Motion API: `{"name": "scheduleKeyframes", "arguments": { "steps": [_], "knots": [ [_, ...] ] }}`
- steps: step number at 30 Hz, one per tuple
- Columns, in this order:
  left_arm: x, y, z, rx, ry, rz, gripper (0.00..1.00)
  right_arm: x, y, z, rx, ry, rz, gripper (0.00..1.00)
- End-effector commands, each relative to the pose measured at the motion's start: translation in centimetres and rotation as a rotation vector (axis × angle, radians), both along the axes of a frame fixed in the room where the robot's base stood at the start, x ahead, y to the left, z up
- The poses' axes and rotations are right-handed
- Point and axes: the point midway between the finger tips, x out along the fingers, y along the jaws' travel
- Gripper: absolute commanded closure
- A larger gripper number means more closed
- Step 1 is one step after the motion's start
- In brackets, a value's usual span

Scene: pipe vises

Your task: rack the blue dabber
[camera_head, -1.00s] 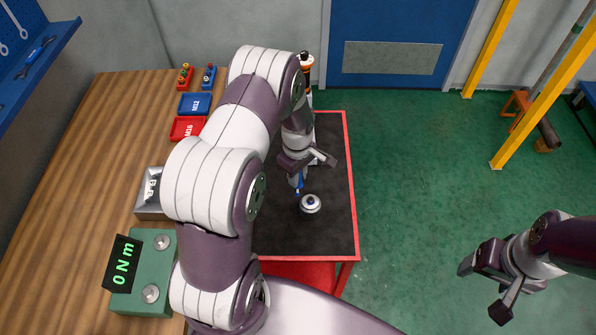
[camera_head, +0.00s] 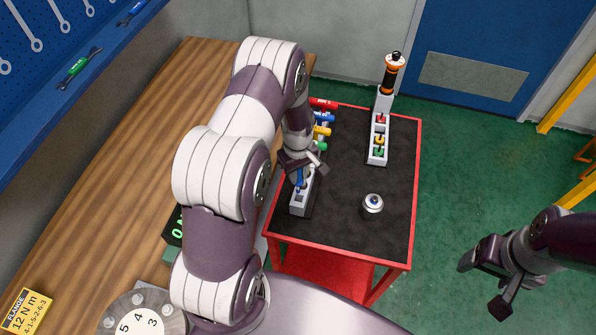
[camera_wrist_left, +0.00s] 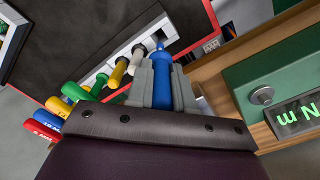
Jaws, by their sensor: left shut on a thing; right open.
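My left gripper (camera_head: 303,170) is shut on the blue dabber (camera_head: 299,177), over the near end of a light grey rack (camera_head: 301,204) at the cart's left side. In the left wrist view, the blue dabber (camera_wrist_left: 162,80) stands between the grey fingers (camera_wrist_left: 160,82), its far end close to the pale rack (camera_wrist_left: 148,36) with dark holes. Whether that end is inside a hole I cannot tell. My right gripper (camera_head: 484,277) is open and empty over the floor at right.
A second grey rack (camera_head: 377,150) with coloured pieces and a black-orange tool (camera_head: 392,72) stand behind. A small white-topped pot (camera_head: 372,204) sits on the black cart top (camera_head: 340,225), which has clear room around it.

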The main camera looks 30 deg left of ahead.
Motion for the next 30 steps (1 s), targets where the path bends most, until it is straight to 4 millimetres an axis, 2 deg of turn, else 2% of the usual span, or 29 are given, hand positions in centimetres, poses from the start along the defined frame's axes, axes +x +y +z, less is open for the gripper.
{"name": "scheduleKeyframes", "arguments": {
  "steps": [1,4,30],
  "knots": [
    [-0.01,-0.01,-0.83,0.0,0.0,0.0,0.98,0.0,0.0,-0.73,0.0,0.0,0.0,0.26],
    [0.01,0.0,-1.33,0.0,0.0,0.0,0.98,-0.01,0.0,-1.09,0.0,0.0,0.0,0.26],
    [-0.03,0.06,-1.61,0.0,0.0,0.001,0.98,0.0,0.0,-1.23,0.0,0.0,0.0,0.26]
  ]
}}
